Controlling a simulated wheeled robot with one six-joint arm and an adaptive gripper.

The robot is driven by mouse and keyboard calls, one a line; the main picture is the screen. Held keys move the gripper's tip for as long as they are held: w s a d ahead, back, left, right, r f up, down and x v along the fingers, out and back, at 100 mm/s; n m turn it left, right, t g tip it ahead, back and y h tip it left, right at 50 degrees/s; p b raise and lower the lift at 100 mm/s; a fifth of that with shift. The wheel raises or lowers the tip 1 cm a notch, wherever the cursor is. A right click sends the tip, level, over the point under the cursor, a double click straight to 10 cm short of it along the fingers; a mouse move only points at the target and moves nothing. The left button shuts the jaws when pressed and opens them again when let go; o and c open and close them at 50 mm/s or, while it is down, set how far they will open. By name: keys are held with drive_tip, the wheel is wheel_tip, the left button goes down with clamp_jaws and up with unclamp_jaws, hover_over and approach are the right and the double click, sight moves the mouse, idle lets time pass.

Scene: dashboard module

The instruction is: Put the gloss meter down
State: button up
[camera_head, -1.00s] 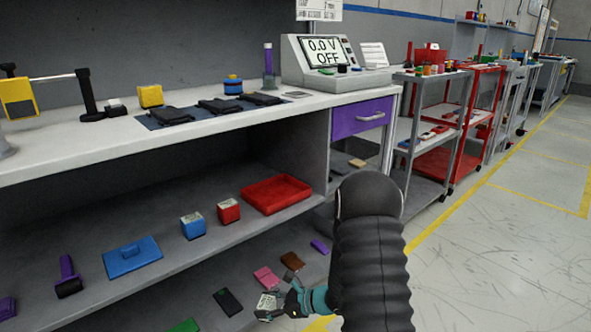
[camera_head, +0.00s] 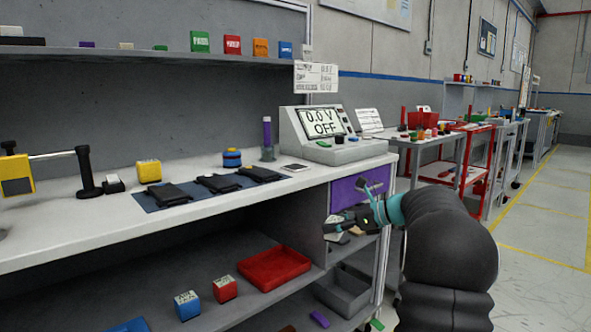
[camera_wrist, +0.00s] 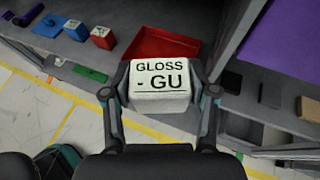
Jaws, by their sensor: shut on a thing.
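The gloss meter (camera_wrist: 160,88) is a small pale block with "GLOSS - GU" in dark letters on its top. My gripper (camera_wrist: 161,84) is shut on it in the wrist view, one finger on each side. In the head view my gripper (camera_head: 343,226) is in front of the bench, just below the benchtop's front edge and beside the purple drawer (camera_head: 345,195). The gloss meter is small and partly hidden by the fingers there.
The benchtop (camera_head: 100,226) holds a dark mat with black pouches (camera_head: 218,184), a yellow block (camera_head: 148,171) and a meter console (camera_head: 318,137). A red tray (camera_head: 273,268) and blue and red boxes stand on the shelf below. Free benchtop shows along the front edge.

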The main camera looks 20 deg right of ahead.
drive_tip(key=s+d+r+m+t+h, duration=0.1)
drive_tip(key=s+r, duration=0.3)
drive_tip(key=r, duration=1)
drive_tip(key=s+d+r+m+t+h, duration=0.1)
drive_tip(key=s+r+m+t+h, duration=0.1)
drive_tip(key=r, duration=1.2)
drive_tip(key=shift+s+d+r+m+h+p, duration=0.2)
drive_tip(key=shift+s+m+h+p, duration=0.25)
drive_tip(key=shift+s+m+h, duration=0.4)
